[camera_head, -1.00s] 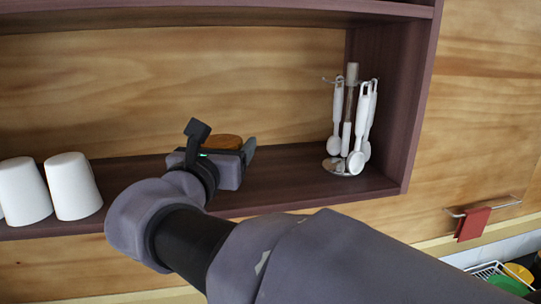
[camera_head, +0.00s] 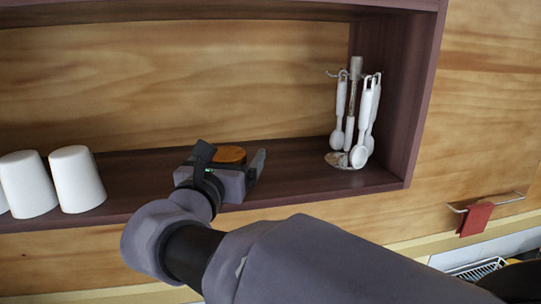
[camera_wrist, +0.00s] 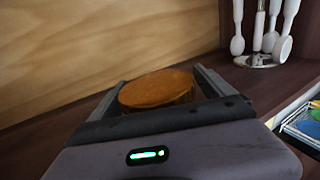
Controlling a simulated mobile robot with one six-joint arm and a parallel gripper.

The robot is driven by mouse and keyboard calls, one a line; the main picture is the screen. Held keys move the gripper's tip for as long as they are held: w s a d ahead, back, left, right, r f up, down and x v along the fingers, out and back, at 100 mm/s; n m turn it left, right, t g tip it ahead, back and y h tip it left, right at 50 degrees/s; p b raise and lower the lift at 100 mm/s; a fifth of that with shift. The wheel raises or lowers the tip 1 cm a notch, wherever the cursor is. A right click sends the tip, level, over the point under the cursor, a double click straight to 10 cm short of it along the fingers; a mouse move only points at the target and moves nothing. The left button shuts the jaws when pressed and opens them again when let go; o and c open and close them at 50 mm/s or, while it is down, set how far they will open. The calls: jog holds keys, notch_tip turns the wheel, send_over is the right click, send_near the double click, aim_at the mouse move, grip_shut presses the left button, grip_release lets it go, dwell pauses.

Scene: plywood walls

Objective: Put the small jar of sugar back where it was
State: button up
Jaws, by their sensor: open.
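The small jar of sugar shows mainly as its round brown wooden lid (camera_head: 230,154), over the lower shelf board (camera_head: 293,170). The lid also shows in the wrist view (camera_wrist: 158,88). My gripper (camera_head: 234,160) is open, with a finger on each side of the jar. The jar's body is mostly hidden behind my gripper, so I cannot tell whether its base touches the board.
White cups (camera_head: 77,180) stand on the shelf to the left. A rack of white utensils (camera_head: 352,120) stands to the right, near the side wall (camera_head: 405,100). The board between jar and rack is clear. A red cloth (camera_head: 476,219) hangs at lower right.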

jog(key=shift+s+r, duration=0.1)
jog(key=shift+r, duration=0.15)
jog(key=s+a+b, duration=0.1)
jog(key=s+b, duration=0.1)
jog(key=s, duration=0.9)
jog(key=shift+s+a, duration=0.3)
jog(key=shift+s, duration=0.05)
